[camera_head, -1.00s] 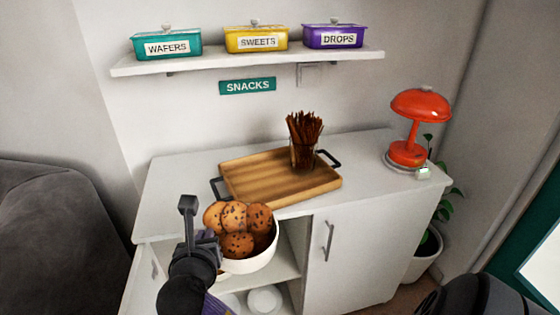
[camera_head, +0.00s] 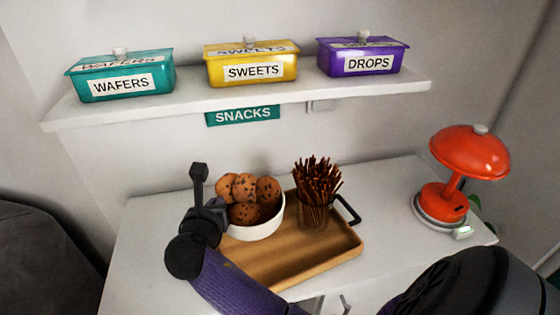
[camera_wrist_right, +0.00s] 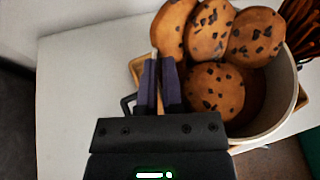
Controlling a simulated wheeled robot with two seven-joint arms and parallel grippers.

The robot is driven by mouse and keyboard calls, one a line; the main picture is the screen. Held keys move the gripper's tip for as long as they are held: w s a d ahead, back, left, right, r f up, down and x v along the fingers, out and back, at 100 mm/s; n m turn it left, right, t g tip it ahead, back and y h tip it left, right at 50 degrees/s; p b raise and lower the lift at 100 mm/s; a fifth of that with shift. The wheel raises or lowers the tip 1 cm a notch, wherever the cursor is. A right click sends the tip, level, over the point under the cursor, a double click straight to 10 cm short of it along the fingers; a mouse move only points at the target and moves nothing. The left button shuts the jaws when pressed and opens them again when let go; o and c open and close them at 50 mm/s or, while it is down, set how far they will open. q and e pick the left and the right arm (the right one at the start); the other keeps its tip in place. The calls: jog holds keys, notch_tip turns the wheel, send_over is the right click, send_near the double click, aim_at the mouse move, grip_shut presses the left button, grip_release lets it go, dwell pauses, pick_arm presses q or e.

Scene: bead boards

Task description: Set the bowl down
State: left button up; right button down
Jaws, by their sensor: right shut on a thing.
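The white bowl (camera_head: 258,228) with several chocolate-chip cookies (camera_head: 246,190) is upright over the left part of the wooden tray (camera_head: 325,252). I cannot tell whether its base touches the tray. My right gripper (camera_head: 215,212) is shut on the bowl's left rim. In the right wrist view the gripper's fingers (camera_wrist_right: 160,84) pinch the rim beside the cookies (camera_wrist_right: 213,88), and the bowl (camera_wrist_right: 272,128) shows to their right. The gripper hides the bowl's left side. My left gripper is not in view.
A glass of pretzel sticks (camera_head: 317,205) stands on the tray, right of the bowl. A red lamp (camera_head: 468,165) stands at the right of the white cabinet top (camera_head: 395,200). A shelf (camera_head: 250,101) with teal, yellow and purple tins hangs above.

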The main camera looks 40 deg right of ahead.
notch_tip(320, 180, down, 10)
jog(key=b, duration=0.5)
jog(key=shift+f, duration=0.1)
jog(key=c, duration=1.1)
grip_release()
jog(key=shift+c, duration=0.2)
jog(key=o, duration=0.4)
jog(key=shift+c, duration=0.2)
